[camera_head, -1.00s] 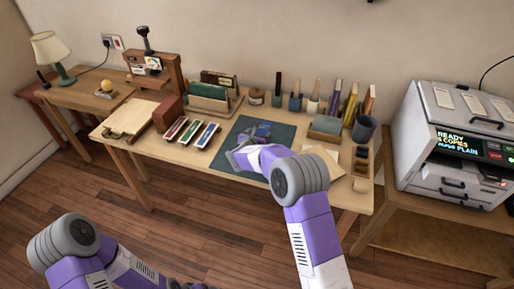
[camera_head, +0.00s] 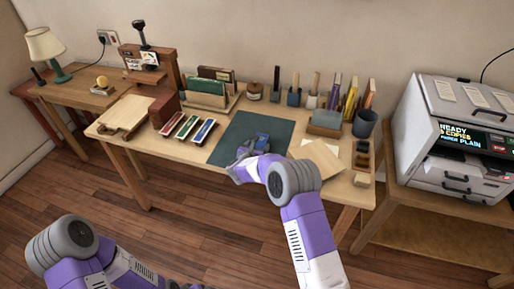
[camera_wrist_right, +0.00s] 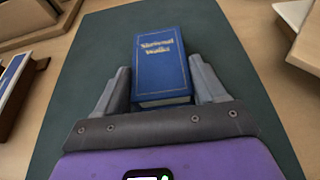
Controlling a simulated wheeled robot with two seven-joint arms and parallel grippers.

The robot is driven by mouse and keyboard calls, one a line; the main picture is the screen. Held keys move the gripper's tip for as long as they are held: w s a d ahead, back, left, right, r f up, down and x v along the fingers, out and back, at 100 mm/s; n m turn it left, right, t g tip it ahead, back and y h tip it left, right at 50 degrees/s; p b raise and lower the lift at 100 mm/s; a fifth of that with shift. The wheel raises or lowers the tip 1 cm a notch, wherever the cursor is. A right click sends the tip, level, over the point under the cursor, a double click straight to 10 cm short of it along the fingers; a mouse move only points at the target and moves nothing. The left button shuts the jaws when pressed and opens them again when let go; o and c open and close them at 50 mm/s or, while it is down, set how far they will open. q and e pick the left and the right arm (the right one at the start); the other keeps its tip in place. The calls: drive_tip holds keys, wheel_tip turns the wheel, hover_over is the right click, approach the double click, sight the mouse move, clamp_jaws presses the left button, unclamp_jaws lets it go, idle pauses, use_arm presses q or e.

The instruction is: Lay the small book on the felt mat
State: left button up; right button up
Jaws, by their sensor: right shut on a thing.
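The small book (camera_wrist_right: 162,60) is blue with gold lettering on its cover. It is between the two fingers of my right gripper (camera_wrist_right: 161,82), which is shut on it. In the head view the book (camera_head: 261,138) is over the dark green felt mat (camera_head: 232,143), with my right gripper (camera_head: 246,152) at its near side. Its cover faces the wrist camera; I cannot tell whether its underside touches the mat. My left gripper (camera_head: 186,285) shows only as dark bits at the bottom edge, so its jaws cannot be judged.
Several coloured slim boxes (camera_head: 187,128) lie left of the mat. A cream envelope (camera_head: 318,160) and a wooden compartment tray (camera_head: 361,160) are to its right. Upright tools, standing books and a dark cup (camera_head: 365,124) line the back. Bare mat surrounds the book.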

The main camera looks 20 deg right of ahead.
drive_tip(key=o, duration=1.1)
drive_tip(key=shift+f, duration=0.15)
drive_tip(key=shift+s+a+r+p, duration=0.15)
drive_tip(key=shift+r+p, duration=0.15)
drive_tip(key=p+v, duration=0.2)
drive_tip(key=v, duration=0.9)
drive_tip(key=shift+s+a+r, duration=0.1)
drive_tip(key=shift+s+r, duration=0.05)
drive_tip(key=shift+s, duration=0.1)
